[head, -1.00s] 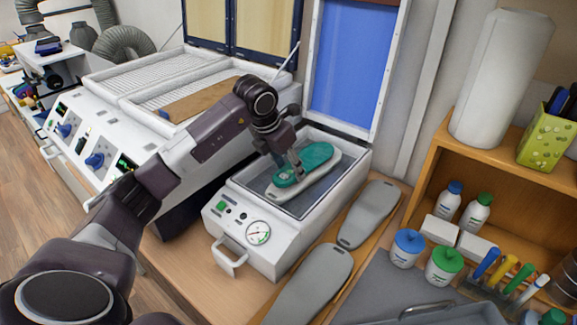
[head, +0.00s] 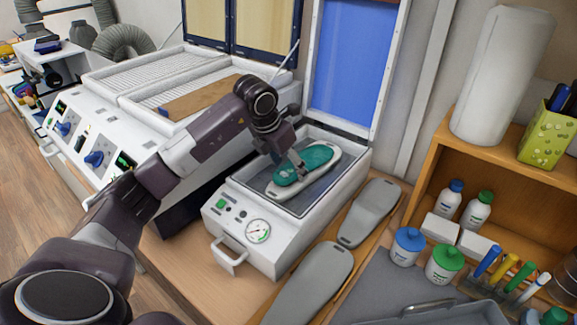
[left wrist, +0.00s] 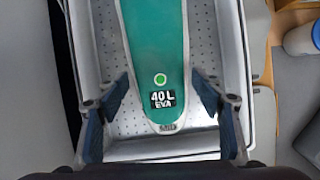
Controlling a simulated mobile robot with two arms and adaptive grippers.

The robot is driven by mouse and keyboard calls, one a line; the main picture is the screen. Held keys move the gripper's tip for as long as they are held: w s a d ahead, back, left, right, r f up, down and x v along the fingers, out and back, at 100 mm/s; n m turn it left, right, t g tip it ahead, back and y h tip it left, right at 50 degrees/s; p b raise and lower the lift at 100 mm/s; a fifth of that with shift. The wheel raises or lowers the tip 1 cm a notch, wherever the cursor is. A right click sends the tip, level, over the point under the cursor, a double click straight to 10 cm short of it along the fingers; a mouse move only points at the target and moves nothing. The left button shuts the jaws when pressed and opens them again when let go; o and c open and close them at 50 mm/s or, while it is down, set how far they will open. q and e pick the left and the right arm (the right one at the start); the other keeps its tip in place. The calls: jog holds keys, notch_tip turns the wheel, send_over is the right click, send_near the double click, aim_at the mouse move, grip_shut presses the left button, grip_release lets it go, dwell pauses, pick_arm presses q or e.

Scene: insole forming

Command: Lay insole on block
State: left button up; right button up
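The green insole (head: 316,156), labelled "40 L EVA", lies along the top of a pale block (head: 318,181) inside the open press box. In the left wrist view, the insole (left wrist: 156,45) runs up the middle, with a thin pale rim of the block (left wrist: 151,124) around its heel end. My left gripper (left wrist: 161,88) is open, one finger on each side of the insole near the label, with small gaps beside it. In the head view, the left gripper (head: 298,170) is over the near end of the insole and hides part of it. My right gripper is not in view.
The white press box (head: 240,205) has a raised blue-lined lid (head: 346,65) behind. Grey blocks (head: 370,212) lie on the table to its right. A large white machine (head: 110,135) stands left. A wooden shelf (head: 432,180) with bottles and jars is on the right.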

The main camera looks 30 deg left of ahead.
pick_arm(q)
jog(key=shift+r, duration=0.1)
jog(key=shift+s+r, duration=0.15)
jog(key=shift+r, duration=0.2)
jog(key=v, duration=1.1)
